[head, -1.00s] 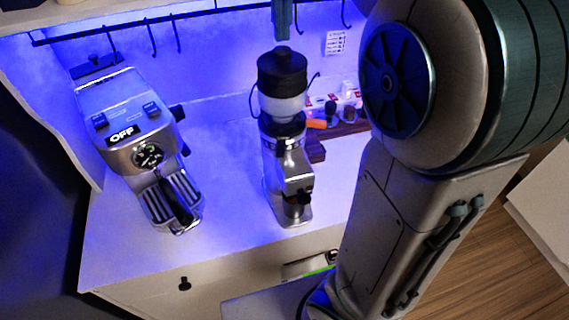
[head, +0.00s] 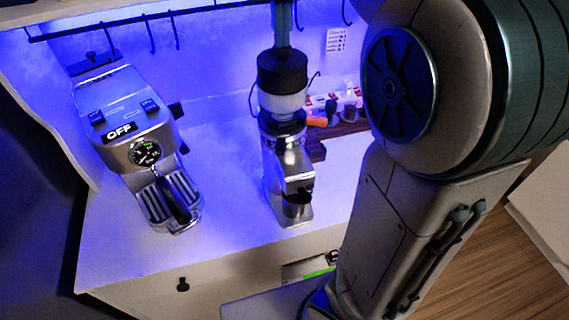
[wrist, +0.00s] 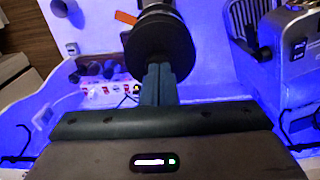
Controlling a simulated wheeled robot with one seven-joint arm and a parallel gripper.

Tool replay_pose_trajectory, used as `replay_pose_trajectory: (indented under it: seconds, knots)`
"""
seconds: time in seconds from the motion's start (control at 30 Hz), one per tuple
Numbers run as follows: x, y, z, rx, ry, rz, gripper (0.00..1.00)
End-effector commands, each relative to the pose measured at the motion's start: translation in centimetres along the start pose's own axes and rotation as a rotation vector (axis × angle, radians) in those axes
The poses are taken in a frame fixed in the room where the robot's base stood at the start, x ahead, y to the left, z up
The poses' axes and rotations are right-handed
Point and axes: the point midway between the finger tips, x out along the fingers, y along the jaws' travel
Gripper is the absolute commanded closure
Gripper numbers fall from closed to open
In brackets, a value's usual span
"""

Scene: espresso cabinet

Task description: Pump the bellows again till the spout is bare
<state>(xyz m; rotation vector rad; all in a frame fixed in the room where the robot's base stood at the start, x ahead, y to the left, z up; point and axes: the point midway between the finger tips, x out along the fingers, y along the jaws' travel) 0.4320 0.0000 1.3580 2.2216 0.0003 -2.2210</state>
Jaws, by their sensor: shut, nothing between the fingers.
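The grinder (head: 284,160) stands upright on the counter, a tall silver body with a pale hopper. The black bellows (head: 282,72) caps its hopper. It also shows in the wrist view as a dark round shape (wrist: 160,40). My gripper (head: 282,46) points straight down onto the middle of the bellows' top, its closed tips at or touching it. In the wrist view my gripper's two fingers (wrist: 159,70) lie together with nothing between them. The spout area (head: 298,182) is at the grinder's front, above a dark cup (head: 297,205). Any grounds on the spout are too small to tell.
An espresso machine (head: 137,145) reading OFF stands at the left. Small items, including an orange-topped one (head: 318,121), sit on a wooden board behind the grinder to the right. A hook rail (head: 150,17) runs along the back wall. The counter between the machines is clear.

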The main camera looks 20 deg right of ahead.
Motion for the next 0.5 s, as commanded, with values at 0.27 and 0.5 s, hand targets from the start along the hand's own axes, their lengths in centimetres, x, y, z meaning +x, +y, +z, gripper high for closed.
replay_pose_trajectory:
  seconds: [0.27,0.5]
  knots:
    - [0.69,0.01,0.00,0.000,-0.001,0.000,1.00]
    - [1.18,0.01,0.00,0.001,-0.001,0.000,1.00]
